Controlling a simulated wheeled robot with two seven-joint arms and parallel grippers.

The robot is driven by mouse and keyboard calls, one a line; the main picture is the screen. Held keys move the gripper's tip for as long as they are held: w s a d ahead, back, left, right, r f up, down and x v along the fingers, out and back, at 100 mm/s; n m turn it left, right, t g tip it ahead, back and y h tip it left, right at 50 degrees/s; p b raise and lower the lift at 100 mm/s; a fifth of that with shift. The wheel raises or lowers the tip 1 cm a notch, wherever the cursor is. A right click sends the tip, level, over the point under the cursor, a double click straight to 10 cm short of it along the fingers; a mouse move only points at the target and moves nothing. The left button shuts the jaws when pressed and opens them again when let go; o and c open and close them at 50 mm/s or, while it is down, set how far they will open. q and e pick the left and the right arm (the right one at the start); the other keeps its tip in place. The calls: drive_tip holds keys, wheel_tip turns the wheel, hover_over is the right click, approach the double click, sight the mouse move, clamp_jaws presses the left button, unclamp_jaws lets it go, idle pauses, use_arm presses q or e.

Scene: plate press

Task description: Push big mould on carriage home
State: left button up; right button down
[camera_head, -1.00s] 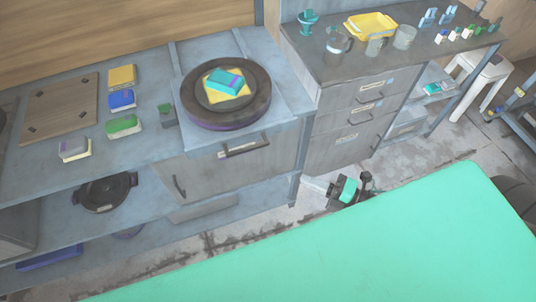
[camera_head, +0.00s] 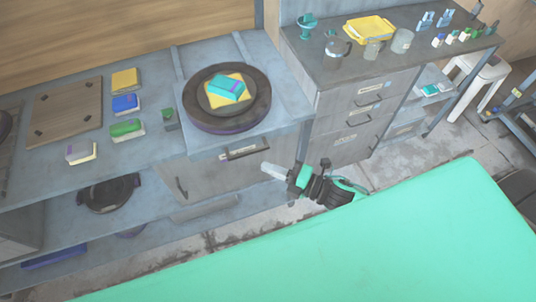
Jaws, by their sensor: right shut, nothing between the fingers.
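The big mould (camera_head: 185,100) is a wide, dark round disc with a purplish lower edge. It lies flat on a grey slab that looks like the carriage (camera_head: 290,97), between two raised strips running back to the wall. A yellow square piece (camera_head: 240,97) and a teal block (camera_head: 227,89) sit on its middle. A dark handle (camera_head: 242,152) is at the front below the mould. My right gripper (camera_head: 266,168) is shut and empty, in front of the bench, just right of and below that handle, apart from the mould. My left gripper is not in view.
A wooden board (camera_head: 65,112) and yellow, blue and green blocks (camera_head: 127,128) lie left of the mould. A drawer cabinet (camera_head: 350,105) with a yellow tray (camera_head: 369,28) and cups stands at right. A large green surface (camera_head: 330,260) fills the foreground.

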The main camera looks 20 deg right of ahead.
sight(259, 122)
drive_tip(key=w+p, duration=0.1)
drive_tip(key=w, duration=0.2)
drive_tip(key=shift+w+d, duration=0.1)
drive_tip(key=shift+w, duration=0.15)
drive_tip(key=w+b, duration=0.3)
drive_tip(key=w, duration=1.2)
drive_tip(key=shift+s, duration=0.1)
drive_tip(key=shift+f, duration=0.1)
